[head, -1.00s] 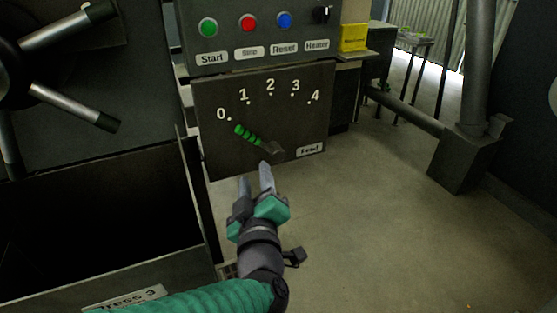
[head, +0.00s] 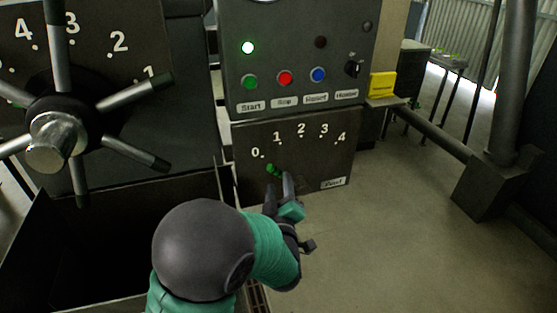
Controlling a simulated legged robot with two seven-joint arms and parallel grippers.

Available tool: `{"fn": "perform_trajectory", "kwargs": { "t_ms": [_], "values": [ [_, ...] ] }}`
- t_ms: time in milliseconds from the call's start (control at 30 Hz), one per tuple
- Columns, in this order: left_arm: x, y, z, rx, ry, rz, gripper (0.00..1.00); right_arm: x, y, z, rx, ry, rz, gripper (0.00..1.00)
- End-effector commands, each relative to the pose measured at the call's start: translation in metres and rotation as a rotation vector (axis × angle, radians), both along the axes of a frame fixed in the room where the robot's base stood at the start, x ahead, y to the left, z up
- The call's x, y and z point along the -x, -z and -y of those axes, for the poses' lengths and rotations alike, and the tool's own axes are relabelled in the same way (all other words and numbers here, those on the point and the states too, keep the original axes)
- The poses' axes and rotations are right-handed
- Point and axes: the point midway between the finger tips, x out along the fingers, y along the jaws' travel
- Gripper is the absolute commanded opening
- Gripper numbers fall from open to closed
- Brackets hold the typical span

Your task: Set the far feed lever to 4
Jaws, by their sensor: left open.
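The feed lever has a green ribbed handle (head: 273,169) and sits on the dark feed panel (head: 245,180) with marks 0 to 4. The handle points up and left, toward the 0 to 1 side of the scale. My left gripper (head: 279,181) is open at the lever, its fingers reaching up in front of the panel. The fingers and hand hide the lever's pivot end, and I cannot tell whether they touch the handle. My right gripper is not in view.
Above the feed panel is a control box (head: 235,60) with green, red and blue buttons and a lit lamp. A spoked handwheel (head: 60,135) stands at the left above a dark open bin. A yellow box (head: 382,85) is to the right.

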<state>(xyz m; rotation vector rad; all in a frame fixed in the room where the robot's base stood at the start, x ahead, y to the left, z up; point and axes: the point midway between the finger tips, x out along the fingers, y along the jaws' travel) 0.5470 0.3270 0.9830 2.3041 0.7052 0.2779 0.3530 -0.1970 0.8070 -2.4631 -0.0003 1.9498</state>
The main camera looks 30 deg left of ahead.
Motion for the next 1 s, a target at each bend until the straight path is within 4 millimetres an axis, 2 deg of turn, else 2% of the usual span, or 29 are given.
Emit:
{"fn": "perform_trajectory", "kwargs": {
  "t_ms": [100, 267, 600, 900, 1000],
  "values": [
    [-0.023, 0.004, -0.017, -0.001, -0.004, 0.000, 0.41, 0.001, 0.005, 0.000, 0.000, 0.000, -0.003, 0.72],
    [-0.043, 0.003, -0.031, 0.000, -0.002, -0.001, 0.41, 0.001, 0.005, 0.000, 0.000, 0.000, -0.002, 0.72],
    [-0.050, 0.003, -0.034, -0.001, 0.000, -0.002, 0.41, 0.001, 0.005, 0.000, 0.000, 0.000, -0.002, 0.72],
    [-0.049, 0.003, -0.034, -0.001, 0.000, -0.002, 0.02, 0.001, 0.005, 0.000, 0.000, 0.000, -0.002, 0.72],
    [-0.049, 0.003, -0.034, 0.000, -0.001, -0.003, 0.00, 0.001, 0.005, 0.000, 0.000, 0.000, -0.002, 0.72]
  ]
}}
